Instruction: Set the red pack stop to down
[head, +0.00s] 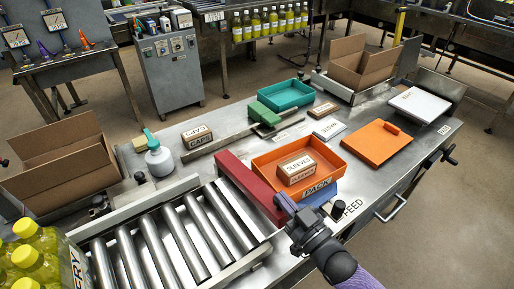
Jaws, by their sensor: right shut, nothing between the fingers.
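The red pack stop (248,184) is a long red bar at the end of the roller conveyor, running along the left side of the orange PACK tray (343,172). Its near end is partly hidden by my right gripper (284,204). That gripper comes in from the lower right and is shut, with nothing in it. Its tips are at the near end of the red bar; I cannot tell whether they touch it. I cannot tell clearly whether the bar is up or down. My left gripper is not in view.
The roller conveyor (172,241) fills the lower left. A SLEEVES box (297,169) sits in the orange tray. A white bottle (158,160) and CAPS box (197,137) stand behind. A green block (281,95) and teal tray (286,94) are further back. An orange panel (376,146) lies right.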

